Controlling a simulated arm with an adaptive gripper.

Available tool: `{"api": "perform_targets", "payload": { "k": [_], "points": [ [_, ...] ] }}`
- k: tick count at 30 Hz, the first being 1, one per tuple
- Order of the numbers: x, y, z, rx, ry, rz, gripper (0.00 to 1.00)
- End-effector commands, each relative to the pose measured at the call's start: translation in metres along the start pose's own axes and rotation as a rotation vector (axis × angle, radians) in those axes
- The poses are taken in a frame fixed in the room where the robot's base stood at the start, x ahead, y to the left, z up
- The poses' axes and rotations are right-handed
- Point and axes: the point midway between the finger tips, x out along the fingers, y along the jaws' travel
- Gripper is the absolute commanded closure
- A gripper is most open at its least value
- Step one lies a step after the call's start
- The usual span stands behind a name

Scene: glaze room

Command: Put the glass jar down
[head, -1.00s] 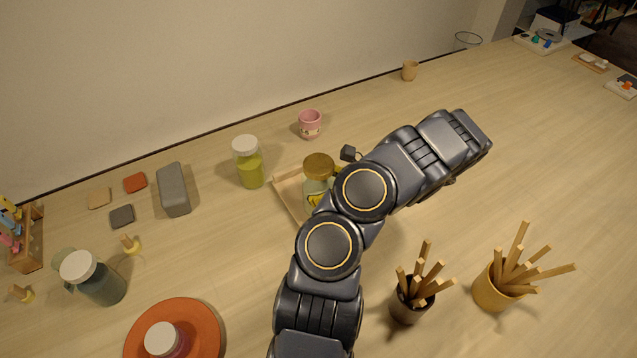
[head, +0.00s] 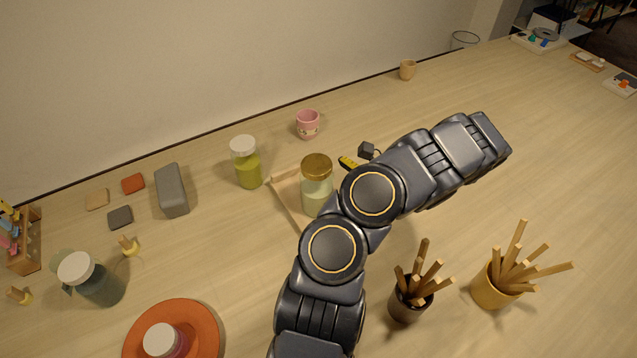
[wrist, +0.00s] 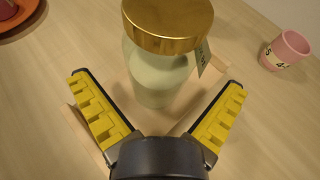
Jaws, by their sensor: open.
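The glass jar (head: 317,188) has a gold lid and pale green contents. It stands upright on a shallow wooden tray (head: 286,204), partly hidden by my arm in the head view. In the wrist view the jar (wrist: 160,75) stands just ahead of my gripper (wrist: 160,92), with a small tag hanging at its neck. The two yellow-padded fingers are spread wide and apart from the jar. In the head view only a yellow finger pad of my gripper (head: 348,162) shows, right of the jar.
A jar with a white lid and yellow-green contents (head: 246,163) stands left of the tray. A pink cup (head: 308,124) is behind it. Two cups of wooden sticks (head: 408,303) (head: 492,290) stand at the front right. The table's right side is mostly clear.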

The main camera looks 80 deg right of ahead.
Motion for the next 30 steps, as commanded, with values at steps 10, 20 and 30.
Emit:
{"api": "perform_targets", "payload": {
  "k": [10,20,30],
  "points": [
    [-0.069,-0.001,0.0,-0.002,0.004,-0.004,0.0],
    [-0.081,0.0,0.0,0.001,0.001,0.0,0.0],
    [0.005,0.025,0.095,-0.293,0.0,0.301,0.0]
  ]
}}
